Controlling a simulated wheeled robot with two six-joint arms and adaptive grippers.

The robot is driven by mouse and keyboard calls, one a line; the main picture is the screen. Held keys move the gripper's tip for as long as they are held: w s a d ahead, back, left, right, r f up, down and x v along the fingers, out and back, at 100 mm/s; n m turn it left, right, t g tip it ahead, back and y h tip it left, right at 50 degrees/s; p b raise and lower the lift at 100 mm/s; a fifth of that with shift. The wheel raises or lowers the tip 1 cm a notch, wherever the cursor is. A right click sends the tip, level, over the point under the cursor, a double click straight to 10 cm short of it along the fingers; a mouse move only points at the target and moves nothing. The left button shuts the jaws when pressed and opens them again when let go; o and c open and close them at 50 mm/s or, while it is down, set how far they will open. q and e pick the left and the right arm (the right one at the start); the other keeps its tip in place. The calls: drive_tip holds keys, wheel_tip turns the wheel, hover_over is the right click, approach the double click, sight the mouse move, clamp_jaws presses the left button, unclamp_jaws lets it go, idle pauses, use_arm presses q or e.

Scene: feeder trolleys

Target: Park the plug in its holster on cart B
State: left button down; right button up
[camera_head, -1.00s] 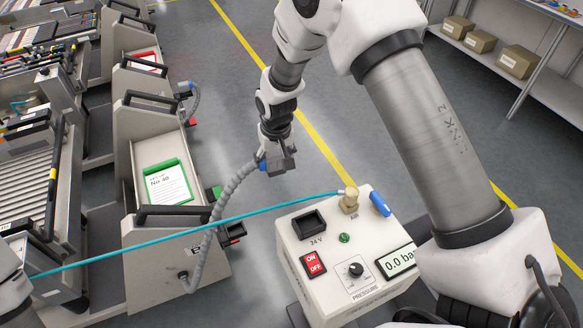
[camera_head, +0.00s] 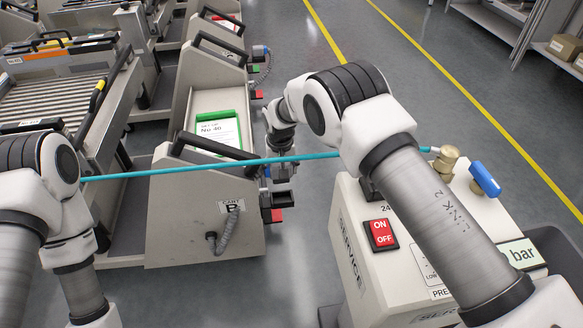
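Cart B (camera_head: 165,228) stands left of centre, its label (camera_head: 231,206) on its end panel. The grey corrugated plug hose (camera_head: 226,236) leaves this panel and passes up out of sight behind the cart's edge. My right gripper (camera_head: 283,172) is low beside the cart's right side, partly behind the teal hose. It appears shut on the plug (camera_head: 266,172), of which a blue part shows. Dark and red holster parts (camera_head: 275,215) show just below; whether the plug touches or sits in the holster cannot be told. My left arm is at the left; its gripper is outside the picture.
A teal hose (camera_head: 215,168) stretches across the front of cart B to the brass fitting (camera_head: 446,158) on the service unit (camera_head: 352,225). Another cart behind has a blue-ended plug (camera_head: 261,51) at its side.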

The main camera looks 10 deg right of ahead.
sight(281, 181)
drive_tip(key=shift+f+b, duration=2.1)
drive_tip(key=shift+f, duration=0.65)
drive_tip(key=shift+f+b, duration=0.45)
drive_tip(key=shift+f, duration=0.35)
drive_tip(key=shift+f+b, duration=0.65)
drive_tip(key=shift+f, duration=0.5)
drive_tip(key=o, duration=1.7)
drive_tip(key=shift+c, duration=0.2)
drive_tip(key=shift+s, duration=0.1)
